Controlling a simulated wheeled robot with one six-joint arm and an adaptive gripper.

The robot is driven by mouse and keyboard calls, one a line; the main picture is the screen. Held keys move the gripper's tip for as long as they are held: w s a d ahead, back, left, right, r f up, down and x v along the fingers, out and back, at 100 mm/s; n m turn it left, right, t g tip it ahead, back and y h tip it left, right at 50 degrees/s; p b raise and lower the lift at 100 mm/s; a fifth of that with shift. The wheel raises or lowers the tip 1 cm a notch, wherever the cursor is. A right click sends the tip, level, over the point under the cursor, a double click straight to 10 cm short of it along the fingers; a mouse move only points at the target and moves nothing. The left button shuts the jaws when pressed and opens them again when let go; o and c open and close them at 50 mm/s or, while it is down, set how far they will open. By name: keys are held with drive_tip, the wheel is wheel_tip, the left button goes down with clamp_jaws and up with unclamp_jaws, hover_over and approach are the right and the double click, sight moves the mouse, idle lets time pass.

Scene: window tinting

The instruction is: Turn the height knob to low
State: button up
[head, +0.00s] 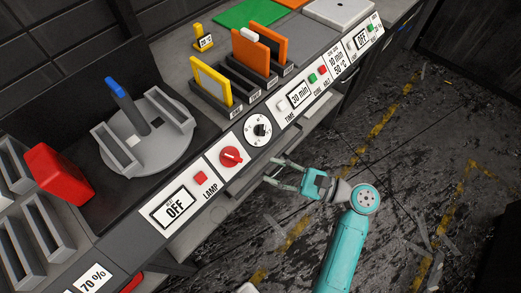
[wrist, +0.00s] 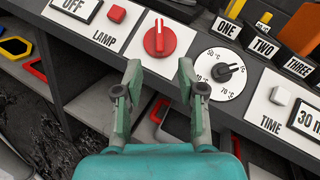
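No knob with a readable height or low label shows in either view. Two knobs are on the front panel. A red knob (head: 231,157) sits on a white plate beside the LAMP label; it also shows in the wrist view (wrist: 159,38). To its right is a black pointer knob (head: 261,130) on a round white dial with temperature marks; it also shows in the wrist view (wrist: 225,73). My gripper (head: 272,172) is open and empty, in front of the panel near these knobs. In the wrist view its fingers (wrist: 160,70) point toward the red knob, apart from it.
A grey turntable (head: 180,157) with slotted holders and a blue-topped post stands behind the panel. A red block (head: 58,172) is at left. Slots hold yellow (head: 213,83) and orange plates. Displays and buttons line the panel. The floor in front is open.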

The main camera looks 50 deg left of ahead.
sight(235, 158)
drive_tip(key=x, duration=1)
drive_tip(key=shift+s+a, duration=0.15)
clamp_jaws()
